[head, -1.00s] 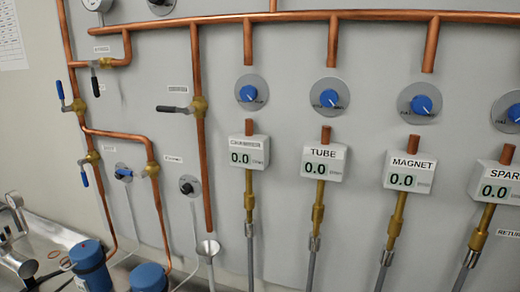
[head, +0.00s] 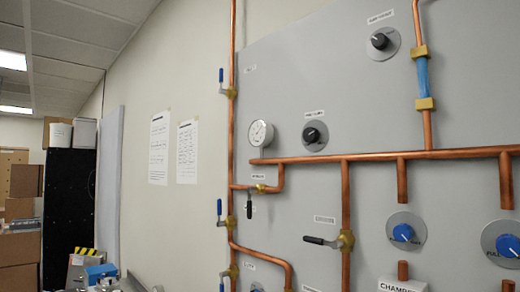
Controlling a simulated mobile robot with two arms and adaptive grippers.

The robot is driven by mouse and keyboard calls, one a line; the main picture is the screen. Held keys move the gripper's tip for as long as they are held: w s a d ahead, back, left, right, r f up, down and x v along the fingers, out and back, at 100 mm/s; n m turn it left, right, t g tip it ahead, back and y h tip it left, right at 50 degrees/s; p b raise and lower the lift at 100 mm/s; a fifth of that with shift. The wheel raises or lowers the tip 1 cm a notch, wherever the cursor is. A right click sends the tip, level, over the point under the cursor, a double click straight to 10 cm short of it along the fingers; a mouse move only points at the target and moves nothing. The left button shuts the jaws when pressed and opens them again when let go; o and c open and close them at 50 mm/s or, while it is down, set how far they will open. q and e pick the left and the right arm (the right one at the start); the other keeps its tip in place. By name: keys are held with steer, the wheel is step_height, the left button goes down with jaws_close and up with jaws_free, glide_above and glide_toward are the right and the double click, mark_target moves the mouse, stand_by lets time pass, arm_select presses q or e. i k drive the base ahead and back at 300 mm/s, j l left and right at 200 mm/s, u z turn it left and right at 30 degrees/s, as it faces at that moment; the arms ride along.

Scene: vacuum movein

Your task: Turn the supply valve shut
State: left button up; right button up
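Several lever valves sit on copper pipes on a grey wall panel. On the tall left pipe, a blue-lever valve (head: 226,83) is near the top, its lever along the pipe. A second blue-lever valve (head: 222,213) is lower, its lever also upright, and a third (head: 230,272) is near the bottom edge. A black-lever valve (head: 322,241) has its lever across its vertical pipe. Another black lever (head: 249,207) hangs below a short branch. Small labels are too blurred to read, so I cannot tell which is the supply valve. Neither gripper is in view.
A pressure gauge (head: 261,133) and black knobs (head: 314,135) are on the panel; blue knobs (head: 403,233) are lower right. Stacked cardboard boxes (head: 20,215) and a dark cabinet (head: 69,205) stand far left. Papers (head: 160,148) hang on the wall.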

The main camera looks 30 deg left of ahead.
mark_target(219, 223)
steer(key=j+u, duration=0.2)
steer(key=j, duration=0.45)
steer(key=j+u, duration=0.15)
steer(key=j, duration=0.45)
steer(key=i+j+u, duration=0.2)
steer(key=j, duration=0.45)
